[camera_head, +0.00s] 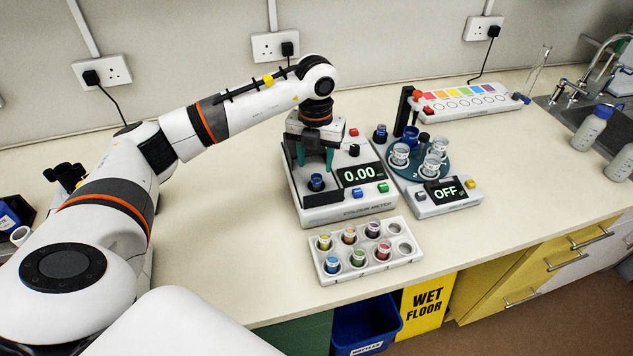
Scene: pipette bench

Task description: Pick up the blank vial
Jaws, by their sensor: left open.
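My left gripper (315,164) reaches in from the left and points down over the colour meter (345,211), whose display reads 0.00. Its teal fingers are apart, on either side of and above a dark-blue-topped vial (317,183) in the meter's well. I cannot tell whether the fingers touch it. No label is readable, so I cannot be sure that this is the blank vial. In front of the meter, a white rack (341,278) holds several vials with coloured tops; two wells at its right end look empty. My right gripper is not in view.
Right of the meter stands a device reading OFF (447,192) with clear cups on a round teal plate. A rack with a colour strip (468,103) lies behind it. A sink (570,112) and bottles are at far right. The bench's front edge runs just before the vial rack.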

